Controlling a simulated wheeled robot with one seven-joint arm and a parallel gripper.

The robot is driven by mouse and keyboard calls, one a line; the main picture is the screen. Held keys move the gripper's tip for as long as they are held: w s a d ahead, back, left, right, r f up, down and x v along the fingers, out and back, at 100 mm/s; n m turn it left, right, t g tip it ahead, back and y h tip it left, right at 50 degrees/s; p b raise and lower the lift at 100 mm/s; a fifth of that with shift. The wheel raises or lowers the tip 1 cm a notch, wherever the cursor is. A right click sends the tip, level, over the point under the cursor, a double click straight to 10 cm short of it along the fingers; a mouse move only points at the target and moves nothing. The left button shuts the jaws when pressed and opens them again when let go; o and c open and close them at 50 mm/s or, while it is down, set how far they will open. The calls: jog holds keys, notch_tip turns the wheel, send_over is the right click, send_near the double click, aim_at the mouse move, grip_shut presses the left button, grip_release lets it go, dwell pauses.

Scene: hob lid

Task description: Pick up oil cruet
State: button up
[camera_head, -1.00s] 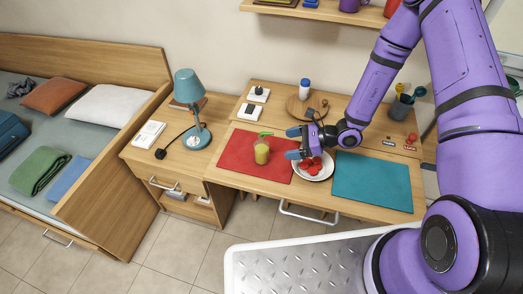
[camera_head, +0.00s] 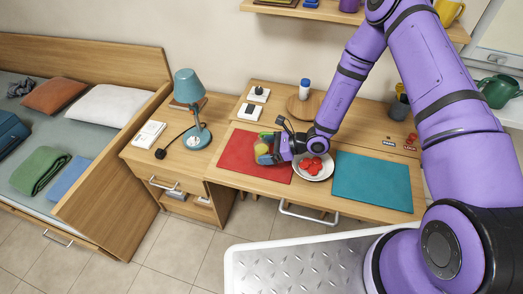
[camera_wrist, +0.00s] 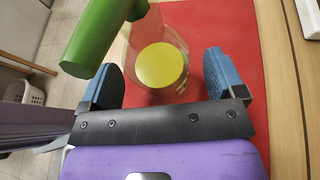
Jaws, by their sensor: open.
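The oil cruet appears to be the clear vessel with yellow contents and a green spout-like top; it stands on the red mat (camera_head: 240,165), partly hidden by my gripper in the head view (camera_head: 261,149). In the wrist view its round yellow contents (camera_wrist: 162,66) show between my fingers, with the thick green part (camera_wrist: 95,38) reaching to the upper left. My gripper (camera_head: 268,149) is open, with its blue fingertips (camera_wrist: 164,76) on either side of the vessel. I see gaps between fingers and glass.
A white plate with red slices (camera_head: 314,167) sits close to the right of my gripper. A teal mat (camera_head: 372,182) lies farther right. A blue-capped bottle (camera_head: 304,89) stands behind on a round board. A blue lamp (camera_head: 190,100) stands left.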

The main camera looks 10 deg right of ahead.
aim_at(267, 142)
jog(key=shift+x, duration=0.9)
jog(key=c, duration=1.2)
jog(key=shift+r, duration=0.75)
notch_tip(267, 142, up, 2)
jog(key=shift+r, duration=0.1)
jog(key=s+d, duration=0.1)
jog(key=s, duration=0.4)
jog(key=s+d+r, duration=0.1)
jog(key=s, duration=0.4)
jog(key=s+d, duration=0.1)
jog(key=s, duration=0.4)
jog(key=shift+s+d+r, duration=0.15)
jog(key=shift+s+d, duration=0.15)
jog(key=shift+d, duration=0.1)
